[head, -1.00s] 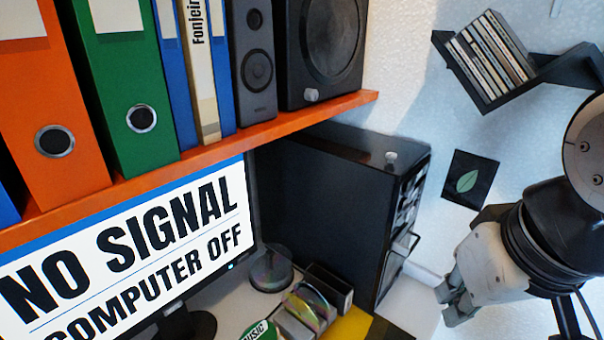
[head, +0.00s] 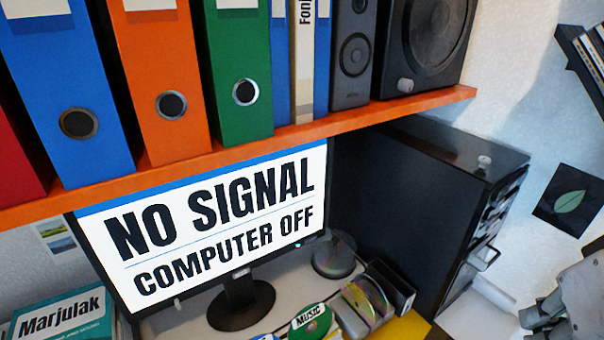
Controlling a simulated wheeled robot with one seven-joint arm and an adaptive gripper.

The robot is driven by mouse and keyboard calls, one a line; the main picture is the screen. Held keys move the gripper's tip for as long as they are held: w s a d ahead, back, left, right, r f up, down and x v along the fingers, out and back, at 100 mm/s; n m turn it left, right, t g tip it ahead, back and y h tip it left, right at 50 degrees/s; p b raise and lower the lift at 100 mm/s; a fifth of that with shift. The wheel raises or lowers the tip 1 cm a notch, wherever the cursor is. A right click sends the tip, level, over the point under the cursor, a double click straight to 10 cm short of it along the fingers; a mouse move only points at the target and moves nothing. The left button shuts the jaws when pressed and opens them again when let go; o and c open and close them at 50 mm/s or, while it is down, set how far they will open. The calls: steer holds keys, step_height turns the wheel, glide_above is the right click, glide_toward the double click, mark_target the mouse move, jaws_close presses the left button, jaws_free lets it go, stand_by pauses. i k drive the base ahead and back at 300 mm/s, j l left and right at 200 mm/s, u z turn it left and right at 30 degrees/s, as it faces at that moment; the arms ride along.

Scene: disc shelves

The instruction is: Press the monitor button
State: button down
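The monitor (head: 215,225) stands on the desk under the orange shelf. Its screen reads "NO SIGNAL COMPUTER OFF". A small lit blue-white spot, which looks like the monitor button (head: 298,245), shows on the lower right of its bezel. My gripper (head: 540,318) is at the lower right edge of the head view, partly cut off. It is well to the right of the monitor, beyond the black computer tower, and touches nothing that I can see. Whether its fingers are apart is unclear.
The black computer tower (head: 420,200) stands between the monitor and my gripper. An orange shelf (head: 240,150) with binders and speakers overhangs the monitor. Discs (head: 365,303) and a disc spindle (head: 334,262) sit in front of the tower. Books (head: 65,315) lie at lower left.

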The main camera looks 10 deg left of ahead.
mark_target(310, 240)
steer(key=u, duration=0.65)
